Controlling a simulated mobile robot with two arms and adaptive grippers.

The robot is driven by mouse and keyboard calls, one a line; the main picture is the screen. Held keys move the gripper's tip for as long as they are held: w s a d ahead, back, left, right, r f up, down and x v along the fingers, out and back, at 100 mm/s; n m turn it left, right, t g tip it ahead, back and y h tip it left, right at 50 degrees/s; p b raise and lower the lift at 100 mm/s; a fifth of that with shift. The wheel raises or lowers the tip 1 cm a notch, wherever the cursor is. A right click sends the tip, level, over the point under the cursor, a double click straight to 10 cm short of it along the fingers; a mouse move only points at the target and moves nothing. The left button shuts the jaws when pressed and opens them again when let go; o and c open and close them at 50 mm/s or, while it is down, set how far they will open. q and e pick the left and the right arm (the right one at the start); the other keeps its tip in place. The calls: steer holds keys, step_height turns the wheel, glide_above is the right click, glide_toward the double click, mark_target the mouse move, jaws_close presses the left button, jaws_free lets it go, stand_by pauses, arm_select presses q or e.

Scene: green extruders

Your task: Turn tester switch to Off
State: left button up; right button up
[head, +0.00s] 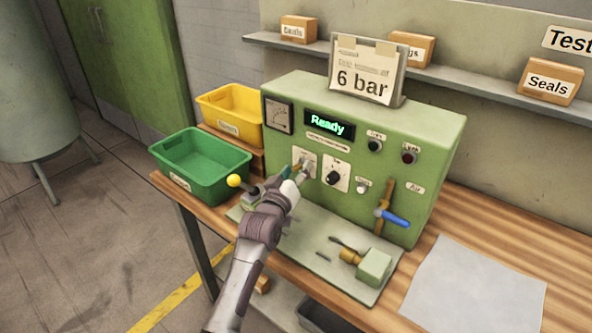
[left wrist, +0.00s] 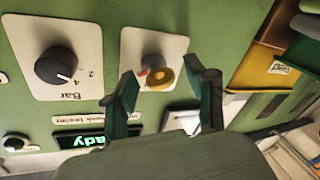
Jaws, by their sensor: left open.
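The green tester (head: 380,130) stands on the wooden bench, its display (head: 329,124) reading "Ready". In the left wrist view, upside down, a switch (left wrist: 161,78) with a brass-coloured round end and a little red beside it sits on a white plate (left wrist: 137,42). My left gripper (head: 299,174) is at the tester's front panel, over this plate, and hides part of it in the head view. In the left wrist view the two fingers of my left gripper (left wrist: 163,92) are apart, one on either side of the switch. I cannot tell whether they touch it. My right gripper is not in view.
A black "Bar" knob (head: 334,178) is beside the switch; it also shows in the left wrist view (left wrist: 56,66). A blue-handled lever (head: 396,218) is further right. A yellow ball (head: 234,181) is near my left wrist. Green (head: 168,172) and yellow (head: 205,101) bins stand at left.

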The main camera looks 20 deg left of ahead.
arm_select(q)
jaws_close()
stand_by(0.3)
steer(key=shift+r+n+p, duration=0.25)
steer(key=shift+n+p, duration=0.35)
steer(key=shift+p, duration=0.5)
steer(key=n+g+p, duration=0.1)
steer(key=n+p, duration=0.3)
steer(key=p, duration=0.2)
steer(key=shift+r+g, duration=0.15)
steer(key=shift+g, duration=0.25)
steer(key=n+g+h+p, duration=0.1)
steer(key=n+p, duration=0.2)
steer(key=shift+a+n, duration=0.1)
steer(key=shift+n, duration=0.2)
steer(key=shift+n+h+p, duration=0.4)
steer(key=shift+n+p, duration=0.2)
steer(key=shift+f, duration=0.2)
